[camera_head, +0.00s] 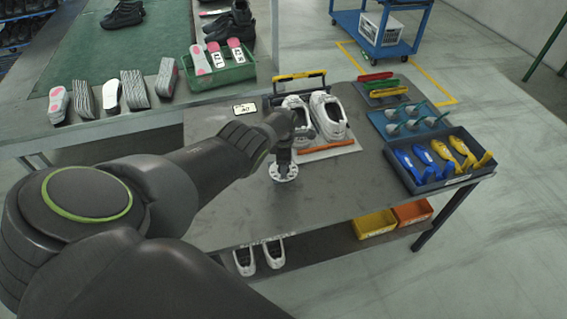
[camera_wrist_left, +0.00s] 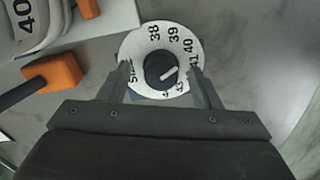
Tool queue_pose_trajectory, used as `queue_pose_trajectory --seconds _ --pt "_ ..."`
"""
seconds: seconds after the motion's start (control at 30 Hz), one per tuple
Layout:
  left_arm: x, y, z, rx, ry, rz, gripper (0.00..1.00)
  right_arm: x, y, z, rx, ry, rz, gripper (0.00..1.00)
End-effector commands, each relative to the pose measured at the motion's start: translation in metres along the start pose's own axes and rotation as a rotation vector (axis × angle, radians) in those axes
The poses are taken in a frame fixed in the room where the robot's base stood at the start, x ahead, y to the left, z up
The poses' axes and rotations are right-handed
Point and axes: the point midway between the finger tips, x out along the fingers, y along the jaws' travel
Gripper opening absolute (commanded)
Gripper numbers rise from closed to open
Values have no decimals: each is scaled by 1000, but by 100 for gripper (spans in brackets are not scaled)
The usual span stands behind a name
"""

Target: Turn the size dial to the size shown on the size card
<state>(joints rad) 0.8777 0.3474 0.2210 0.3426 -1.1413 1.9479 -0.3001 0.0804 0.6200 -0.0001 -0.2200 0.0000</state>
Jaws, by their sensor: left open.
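The size dial (camera_head: 284,173) is a white disc on the grey table. In the left wrist view the dial (camera_wrist_left: 140,47) shows black numbers, with 38, 39, 40 and 41 along its far and right side. Its dark round knob (camera_wrist_left: 157,66) has a white mark pointing right and slightly up, roughly towards 41. My left gripper (camera_head: 283,157) is over the dial; in the wrist view its open fingers (camera_wrist_left: 159,69) stand either side of the knob, apart from it. The size card (camera_head: 244,108) lies behind the arm; its small print seems to read 40. My right gripper is out of view.
White shoes (camera_head: 328,118) stand on a board behind the dial, with an orange-handled tool (camera_head: 326,147) in front. A dark tray (camera_head: 440,175) of blue and yellow shoe forms and a blue tray (camera_head: 405,124) are at right. The table's front right is clear.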

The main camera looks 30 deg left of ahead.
Motion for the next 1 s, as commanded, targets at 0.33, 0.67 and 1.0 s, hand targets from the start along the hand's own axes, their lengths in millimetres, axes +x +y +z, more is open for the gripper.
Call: queue_pose_trajectory --seconds 0.33,0.67,1.0 --pt "-17 0 0 0 0 -1 58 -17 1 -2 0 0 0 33" --pt "-64 0 0 1 -1 0 58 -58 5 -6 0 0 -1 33" --pt "-119 0 0 1 -1 1 58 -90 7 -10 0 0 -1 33"
